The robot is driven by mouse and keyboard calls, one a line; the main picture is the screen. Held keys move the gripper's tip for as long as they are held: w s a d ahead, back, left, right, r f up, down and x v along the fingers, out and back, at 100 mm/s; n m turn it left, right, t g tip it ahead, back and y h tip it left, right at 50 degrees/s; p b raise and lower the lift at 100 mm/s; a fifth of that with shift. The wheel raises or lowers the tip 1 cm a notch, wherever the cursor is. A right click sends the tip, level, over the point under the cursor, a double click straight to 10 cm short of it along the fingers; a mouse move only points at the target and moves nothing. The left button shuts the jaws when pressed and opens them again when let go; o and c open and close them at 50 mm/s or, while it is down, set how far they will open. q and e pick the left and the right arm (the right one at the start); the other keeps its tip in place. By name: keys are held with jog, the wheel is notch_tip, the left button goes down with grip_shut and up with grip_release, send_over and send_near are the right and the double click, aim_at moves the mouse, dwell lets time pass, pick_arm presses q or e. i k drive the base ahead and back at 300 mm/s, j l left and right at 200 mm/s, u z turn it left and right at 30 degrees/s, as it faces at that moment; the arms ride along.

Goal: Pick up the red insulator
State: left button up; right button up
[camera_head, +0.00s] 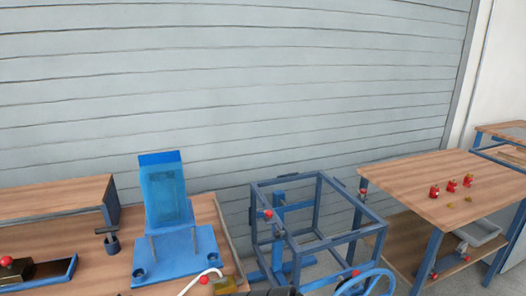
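Several small red pieces stand on the wooden top of the right table (400,178): a left one (434,191), a middle one (451,186) and a right one (468,181). They look like the red insulators, but they are too small to make out in detail. Neither of my grippers can be made out in the head view. A dark shape cut off at the bottom edge cannot be identified.
A blue stand (167,200) with a tilted panel is on the left wooden bench. A blue tray (62,271) lies beside it. An open blue frame (318,235) stands between bench and right table. A grey bin (484,234) sits on the right table's lower shelf.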

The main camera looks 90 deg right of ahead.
aim_at(468, 182)
jog(key=z, duration=4.2)
jog(key=i+l+z, duration=0.25)
jog(key=i, duration=0.15)
jog(key=i+l+z, duration=0.25)
jog(key=i, duration=0.15)
jog(key=i+z, duration=0.3)
jog(key=i+u, duration=0.15)
jog(key=i, duration=0.4)
jog(key=i+l+u, duration=0.15)
jog(key=i, duration=0.35)
jog(key=i+l+u, duration=0.15)
jog(key=i, duration=0.35)
jog(key=l, duration=0.1)
